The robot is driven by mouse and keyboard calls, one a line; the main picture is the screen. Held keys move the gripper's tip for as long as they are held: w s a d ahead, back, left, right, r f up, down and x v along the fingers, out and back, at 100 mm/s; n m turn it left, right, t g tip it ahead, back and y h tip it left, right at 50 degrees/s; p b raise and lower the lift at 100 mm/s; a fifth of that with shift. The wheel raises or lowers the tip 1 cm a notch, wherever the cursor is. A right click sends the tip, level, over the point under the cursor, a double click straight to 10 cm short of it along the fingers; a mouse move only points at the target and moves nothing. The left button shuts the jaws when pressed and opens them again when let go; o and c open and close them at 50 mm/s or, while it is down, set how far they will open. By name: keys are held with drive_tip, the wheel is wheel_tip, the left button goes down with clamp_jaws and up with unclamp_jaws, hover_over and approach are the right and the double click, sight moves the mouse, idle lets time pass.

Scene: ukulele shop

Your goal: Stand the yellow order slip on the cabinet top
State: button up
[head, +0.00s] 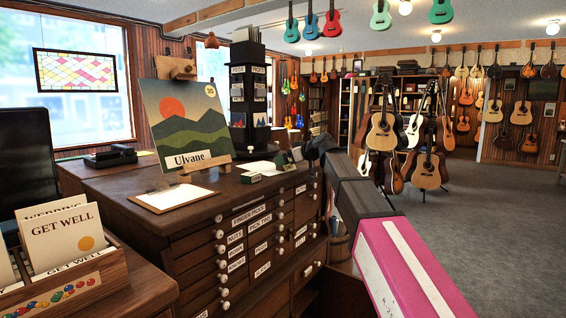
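The cabinet is a dark wooden chest of many small labelled drawers with pale knobs, and its top (112,187) fills the middle left of the head view. My gripper (318,149) is a small dark shape at the cabinet's far right end, around the height of its top. It is seen from behind along my arm, so its fingers and anything between them cannot be made out. I cannot make out a yellow order slip anywhere. A clipboard with a pale sheet (173,198) lies flat near the front edge of the top.
A wooden card box (70,292) is at lower left. Guitars on stands (381,132) are behind; grey floor (500,225) is clear at right.

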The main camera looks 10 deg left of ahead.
drive_tip(key=v, duration=0.9)
drive_tip(key=shift+d+r, duration=0.15)
drive_tip(key=shift+r, duration=0.05)
drive_tip(key=shift+f, duration=0.15)
drive_tip(key=s+d+f+m+h, duration=0.15)
drive_tip(key=d+f, duration=0.35)
drive_tip(key=f, duration=0.5)
drive_tip(key=d+f+m+g+h, duration=0.1)
drive_tip(key=d+f+m+h, duration=0.3)
drive_tip(key=f, duration=0.7)
drive_tip(key=s+d+f+m+h, duration=0.1)
drive_tip(key=d+f, duration=0.6)
drive_tip(key=f, duration=0.3)
drive_tip(key=s+d+f+m+g+h, duration=0.2)
drive_tip(key=s+d+f+m+h, duration=0.1)
drive_tip(key=s+d+f, duration=0.6)
drive_tip(key=s+d+f+m+g+h, duration=0.2)
drive_tip(key=s+d+f, duration=0.7)
drive_tip(key=f, duration=0.6)
drive_tip(key=shift+s+f+m+h, duration=0.25)
drive_tip(key=shift+m+h, duration=0.3)
drive_tip(key=shift+m, duration=0.4)
